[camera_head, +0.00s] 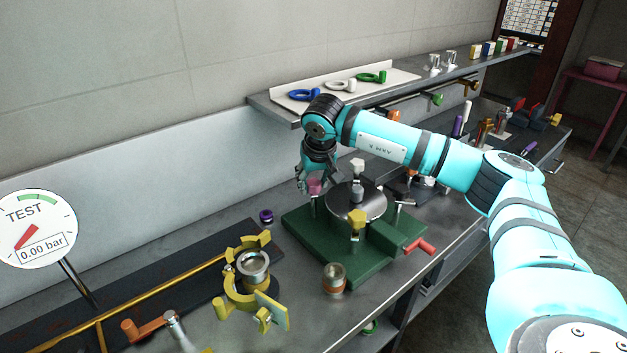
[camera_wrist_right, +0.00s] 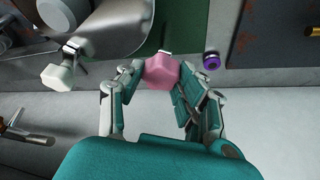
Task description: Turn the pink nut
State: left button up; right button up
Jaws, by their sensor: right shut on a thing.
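The pink nut (camera_head: 315,186) stands at the back left of a green fixture (camera_head: 345,265) with a round grey metal disc (camera_head: 372,202). My right gripper (camera_head: 312,178) comes down on it from above and is shut on it. In the right wrist view the pink nut (camera_wrist_right: 161,72) sits between the two fingertips of my right gripper (camera_wrist_right: 158,78). A white nut (camera_head: 357,165) and a yellow nut (camera_head: 356,222) stand around the disc. The white nut also shows in the right wrist view (camera_wrist_right: 58,77). My left gripper is not in view.
A red-handled lever (camera_head: 420,246) juts from the fixture's right side. A purple-topped piece (camera_head: 266,216), a yellow clamp (camera_head: 240,300) and a copper-coloured cup (camera_head: 334,280) stand nearby. A shelf (camera_head: 270,108) with coloured rings runs behind. A test gauge (camera_head: 35,228) reads 0.00 bar.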

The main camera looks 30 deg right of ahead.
jog(key=n+y, duration=0.1)
jog(key=n, duration=0.2)
jog(key=n+y, duration=0.1)
jog(key=n, duration=0.2)
jog(key=shift+d+n+t, duration=0.15)
jog(key=shift+n+t, duration=0.15)
jog(key=shift+r+y, duration=0.1)
jog(key=shift+y, duration=0.2)
jog(key=o, duration=1.1)
jog(key=shift+o, duration=0.2)
jog(key=v, duration=1.2)
jog(key=shift+w, duration=0.1)
